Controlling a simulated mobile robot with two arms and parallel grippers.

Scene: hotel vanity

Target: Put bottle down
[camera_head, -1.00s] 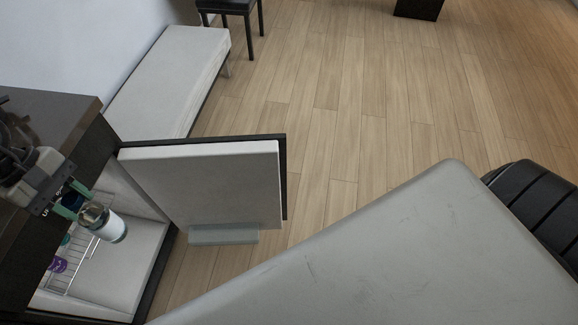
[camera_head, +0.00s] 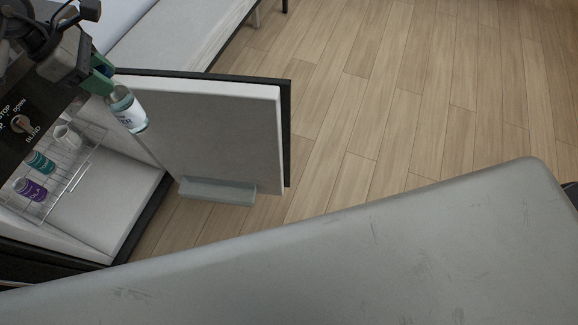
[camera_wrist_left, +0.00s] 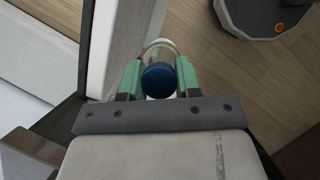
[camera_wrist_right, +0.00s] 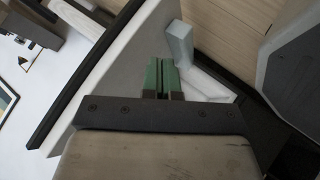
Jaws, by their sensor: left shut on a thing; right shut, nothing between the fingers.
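A clear bottle with a white label (camera_head: 128,110) hangs tilted in my left gripper (camera_head: 104,82), by the inner face of the open fridge door. In the left wrist view its blue cap (camera_wrist_left: 158,80) sits between the green fingers (camera_wrist_left: 160,79), which are shut on it. The bottle is in the air, in front of the fridge opening. In the right wrist view my right gripper (camera_wrist_right: 161,76) has its green fingers together with nothing between them, near the white door panel. My right gripper does not show in the head view.
The open fridge door (camera_head: 215,130) has a grey shelf (camera_head: 218,190) low on it. Inside the fridge, a wire rack (camera_head: 75,180) holds a purple can (camera_head: 30,189), a teal can (camera_head: 40,162) and a white item (camera_head: 66,137). The white fridge floor beside the rack is clear.

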